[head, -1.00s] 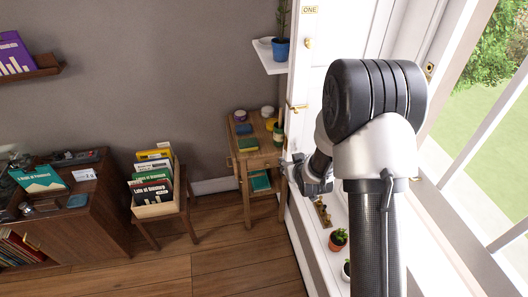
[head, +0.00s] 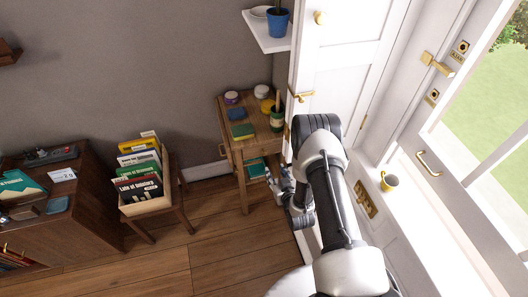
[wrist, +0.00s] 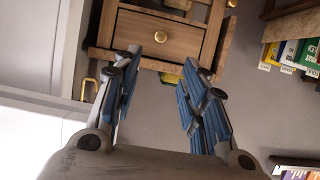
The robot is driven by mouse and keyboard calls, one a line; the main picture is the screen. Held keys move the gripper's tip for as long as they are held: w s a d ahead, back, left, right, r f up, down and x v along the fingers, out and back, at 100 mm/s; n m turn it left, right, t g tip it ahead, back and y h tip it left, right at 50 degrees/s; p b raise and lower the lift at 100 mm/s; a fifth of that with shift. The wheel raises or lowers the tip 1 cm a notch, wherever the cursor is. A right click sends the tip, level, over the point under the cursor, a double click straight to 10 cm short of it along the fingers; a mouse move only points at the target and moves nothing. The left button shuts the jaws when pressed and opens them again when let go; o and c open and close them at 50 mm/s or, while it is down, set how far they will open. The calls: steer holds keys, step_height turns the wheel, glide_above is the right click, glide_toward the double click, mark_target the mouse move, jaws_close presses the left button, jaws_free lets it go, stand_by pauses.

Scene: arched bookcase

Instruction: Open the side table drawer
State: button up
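The wooden side table (head: 226,109) stands against the wall beside the white door, with small items on its top. Its drawer front (head: 258,151) sits under the top and looks shut.
A chair with a crate of books (head: 150,205) stands left of the table. A green book (head: 256,168) lies on the table's lower shelf. The white door (head: 338,75) is close on my right. A white shelf (head: 268,42) with a blue pot hangs above. The floor in front is clear.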

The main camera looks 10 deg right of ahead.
mark_target(265, 154)
steer(key=b+x, duration=0.5)
steer(key=x, duration=1)
steer(key=shift+w+a+f+b, duration=0.1)
steer(key=shift+w+f+b, duration=0.05)
steer(key=shift+w+b, duration=0.2)
steer(key=shift+c, duration=0.4)
jaws_close()
